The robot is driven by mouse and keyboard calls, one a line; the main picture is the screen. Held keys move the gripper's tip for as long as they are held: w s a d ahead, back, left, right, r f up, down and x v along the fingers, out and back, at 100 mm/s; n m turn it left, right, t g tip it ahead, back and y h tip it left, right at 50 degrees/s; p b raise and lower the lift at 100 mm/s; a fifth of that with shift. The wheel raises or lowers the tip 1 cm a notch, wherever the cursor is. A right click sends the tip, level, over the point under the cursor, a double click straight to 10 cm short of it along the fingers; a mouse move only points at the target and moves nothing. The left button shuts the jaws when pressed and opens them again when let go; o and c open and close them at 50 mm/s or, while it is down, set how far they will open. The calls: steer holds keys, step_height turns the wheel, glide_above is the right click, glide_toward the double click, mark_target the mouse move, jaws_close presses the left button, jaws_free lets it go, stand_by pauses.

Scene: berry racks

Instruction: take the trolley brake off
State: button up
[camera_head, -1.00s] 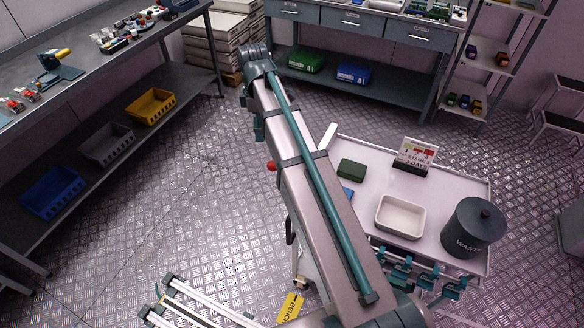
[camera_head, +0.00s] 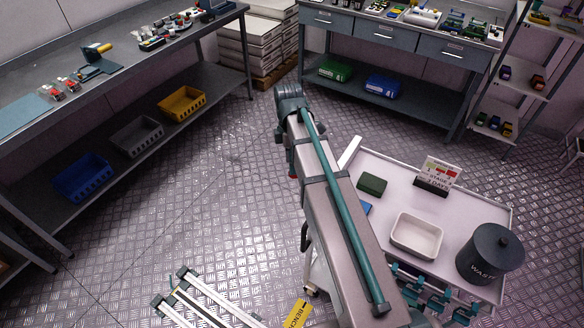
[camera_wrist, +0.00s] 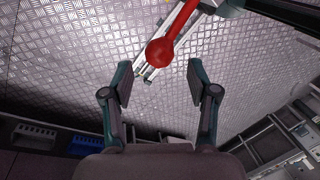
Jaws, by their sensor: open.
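The trolley (camera_head: 405,185) has a pale top and stands right of my arm in the head view. A red lever with a round knob (camera_wrist: 160,52) shows at the top centre of the wrist view, its shaft running up and right. It appears to be the brake lever. In the head view only a sliver of red (camera_head: 293,177) shows beside my arm. My gripper (camera_wrist: 161,78) is open and empty, with the knob in line with the gap between its fingers. The knob looks beyond the fingertips; contact cannot be seen. The lever's base is hidden.
The trolley carries a white tray (camera_head: 417,236), a dark waste bin (camera_head: 489,254), a green box (camera_head: 372,184) and a sign (camera_head: 437,176). A workbench (camera_head: 150,70) stands left and a drawer bench (camera_head: 385,33) at the back.

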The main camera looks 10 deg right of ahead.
steer(key=shift+p+x, duration=0.35)
steer(key=shift+x, duration=1.3)
jaws_close()
